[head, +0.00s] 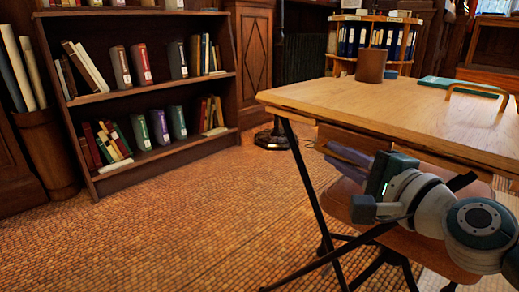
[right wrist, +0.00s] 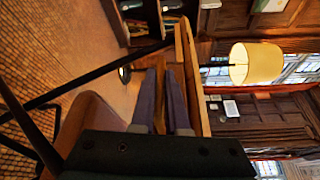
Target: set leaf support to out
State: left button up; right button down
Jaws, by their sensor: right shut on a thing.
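The drafting desk (head: 400,108) stands at the right of the head view, with a pale wooden top on dark folding legs. My right gripper (head: 334,156) is under the near edge of the top, beside the wooden apron. In the right wrist view, its two purple-grey fingers (right wrist: 161,78) are shut on a narrow wooden strip (right wrist: 159,115), which looks like the leaf support. The top's edge (right wrist: 190,75) runs close beside the fingers. In the head view the gripper hides the strip, so how far it stands out cannot be told. My left gripper is not in view.
A brown cup (head: 371,65) and a green book (head: 455,86) lie on the desk top. A wooden seat (head: 345,200) is below the gripper, close to it. A bookcase (head: 150,95) stands at the left. The woven floor between is clear.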

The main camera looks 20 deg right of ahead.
dwell(0.6)
jog(key=shift+s+a+r, duration=0.1)
jog(key=shift+a, duration=0.15)
jog(key=s+a+p, duration=0.2)
jog(key=s+a, duration=0.2)
jog(key=a, duration=0.5)
jog(key=s+a+p, duration=0.2)
jog(key=s+a, duration=0.1)
jog(key=a, duration=0.7)
jog(key=shift+s, duration=0.4)
jog(key=shift+a, duration=0.1)
jog(key=c, duration=0.9)
grip_release()
jog(key=shift+s+a, duration=0.1)
